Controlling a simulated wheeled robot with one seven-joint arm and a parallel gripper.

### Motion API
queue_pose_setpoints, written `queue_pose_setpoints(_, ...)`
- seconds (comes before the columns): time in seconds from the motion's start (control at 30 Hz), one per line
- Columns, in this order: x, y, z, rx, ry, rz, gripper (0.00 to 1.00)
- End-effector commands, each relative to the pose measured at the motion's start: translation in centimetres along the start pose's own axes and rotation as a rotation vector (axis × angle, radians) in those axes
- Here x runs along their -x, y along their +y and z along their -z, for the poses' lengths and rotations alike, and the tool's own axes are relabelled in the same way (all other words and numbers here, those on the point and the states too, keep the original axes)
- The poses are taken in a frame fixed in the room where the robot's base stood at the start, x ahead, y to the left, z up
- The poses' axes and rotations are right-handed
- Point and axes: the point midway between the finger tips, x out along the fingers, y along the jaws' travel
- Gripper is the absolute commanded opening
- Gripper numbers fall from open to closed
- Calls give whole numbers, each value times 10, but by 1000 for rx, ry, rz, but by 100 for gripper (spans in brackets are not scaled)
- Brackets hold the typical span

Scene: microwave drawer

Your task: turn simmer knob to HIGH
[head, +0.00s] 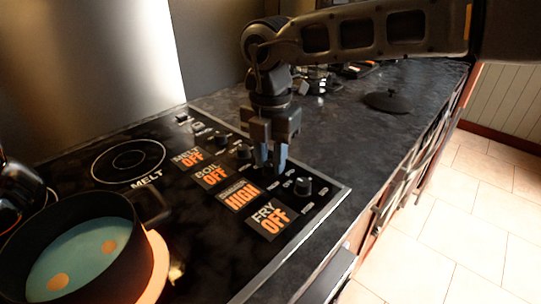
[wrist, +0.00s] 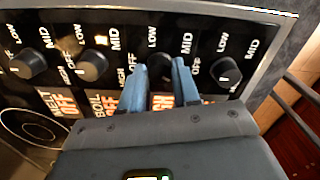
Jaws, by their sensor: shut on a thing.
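The stove's control panel shows four labelled displays in the head view. The third display, the simmer one (head: 240,196), reads HIGH in orange, though its small top word is hard to read. My gripper (head: 271,166) points down at the knob beside that display. In the wrist view, the blue fingers of my gripper (wrist: 160,72) are shut on the dark simmer knob (wrist: 160,75), one on each side. The fingers hide most of the knob, and it is hardly visible in the head view.
The fry knob (head: 303,187) stands close to my gripper, with the fry display (head: 269,219) reading OFF. The boil display (head: 211,176) and melt display (head: 190,157) read OFF. A black pot (head: 139,255) of liquid sits on a glowing burner. A dark lid (head: 388,101) lies on the counter.

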Motion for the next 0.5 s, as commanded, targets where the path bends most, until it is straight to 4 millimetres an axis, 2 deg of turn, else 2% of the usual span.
queue_pose_setpoints(0.27, 1, 0, 0, -2, 0, -1, 0)
queue_pose_setpoints(0.3, 1, 0, 0, -2, 0, -1, 35)
queue_pose_setpoints(0.5, 0, 0, 0, -1, 0, -1, 54)
